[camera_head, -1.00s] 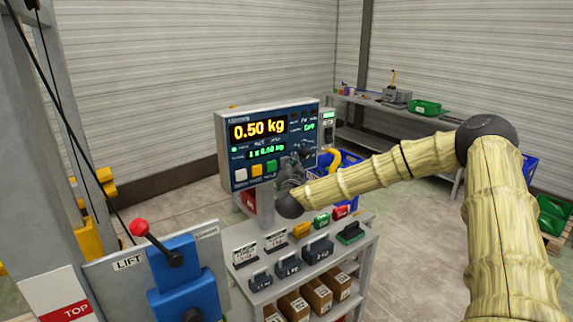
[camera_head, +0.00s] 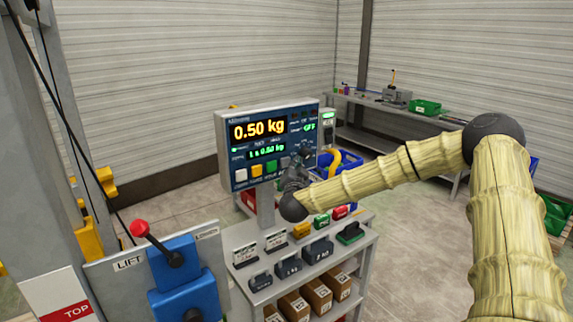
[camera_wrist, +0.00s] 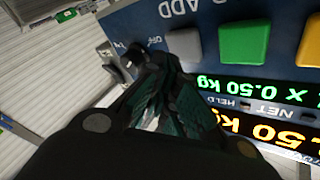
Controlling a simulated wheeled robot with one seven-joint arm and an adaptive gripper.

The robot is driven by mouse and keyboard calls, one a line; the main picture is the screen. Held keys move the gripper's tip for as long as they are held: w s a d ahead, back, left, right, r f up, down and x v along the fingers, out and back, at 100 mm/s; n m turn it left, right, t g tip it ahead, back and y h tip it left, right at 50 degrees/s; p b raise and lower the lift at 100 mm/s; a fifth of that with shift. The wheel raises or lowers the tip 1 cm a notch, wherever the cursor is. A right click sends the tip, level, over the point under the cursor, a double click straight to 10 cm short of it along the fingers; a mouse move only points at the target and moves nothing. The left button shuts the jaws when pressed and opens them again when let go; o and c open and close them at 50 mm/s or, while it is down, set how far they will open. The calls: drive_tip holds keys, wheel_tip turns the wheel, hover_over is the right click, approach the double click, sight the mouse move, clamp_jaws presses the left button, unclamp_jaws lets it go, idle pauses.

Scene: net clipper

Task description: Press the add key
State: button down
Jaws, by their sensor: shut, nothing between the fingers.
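The scale indicator (camera_head: 222,140) is a blue-faced box on a post, showing "0.50 kg" in yellow and a green line that reads about "1 x 0.50 kg". White, yellow, green and grey keys run along its lower edge. In the wrist view, upside down, the grey key (camera_wrist: 184,43) sits by the "ADD" lettering, beside the green key (camera_wrist: 243,42). My gripper (camera_head: 303,155) is shut and empty in front of the panel's lower right. In the wrist view its fingertips (camera_wrist: 160,62) lie close by the grey key and a black knob marked "OFF" (camera_wrist: 131,62). Contact cannot be told.
A shelf cart (camera_head: 355,245) below holds weights, signs and boxes. A lift panel with a red-knobbed lever (camera_head: 139,228) stands at the left front. A workbench (camera_head: 420,114) with a green bin is at the back right. Open floor lies right of the cart.

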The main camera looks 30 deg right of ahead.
drive_tip(key=shift+s+d+p, duration=0.2)
drive_tip(key=shift+s+p, duration=0.3)
drive_tip(key=shift+s, duration=1.95)
